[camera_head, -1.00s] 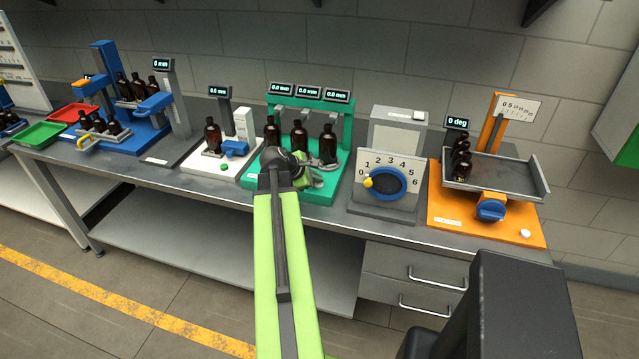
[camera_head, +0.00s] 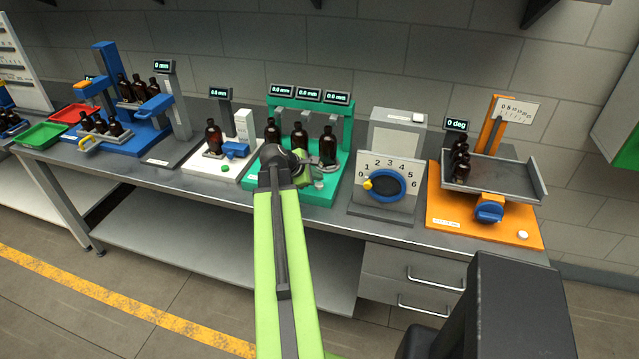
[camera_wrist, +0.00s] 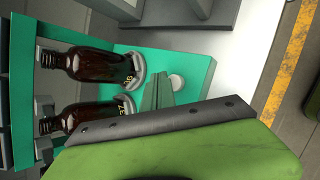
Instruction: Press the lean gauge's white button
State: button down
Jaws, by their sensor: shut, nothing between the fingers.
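The green gauge stand (camera_head: 335,190) has three displays reading 0.0 mm and several amber bottles, one of them the right bottle (camera_head: 328,147). A round white button (camera_head: 319,184) sits at its front; it also shows in the wrist view (camera_wrist: 177,83). My gripper (camera_head: 304,168) is over the front of this stand, partly hidden by my own arm in the head view. In the wrist view my gripper (camera_wrist: 162,92) is shut and empty, its tips close beside the white button in the picture. I cannot tell whether they touch. Two bottles (camera_wrist: 100,65) stand upright beyond it.
To the right are a grey dial box (camera_head: 388,185) and an orange stand (camera_head: 480,225) with a tilting tray, a 0 deg display and another white button (camera_head: 525,233).

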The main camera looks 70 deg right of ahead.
aim_at(317, 186)
jog(key=shift+r+p, duration=2.6)
jog(key=shift+f, duration=0.1)
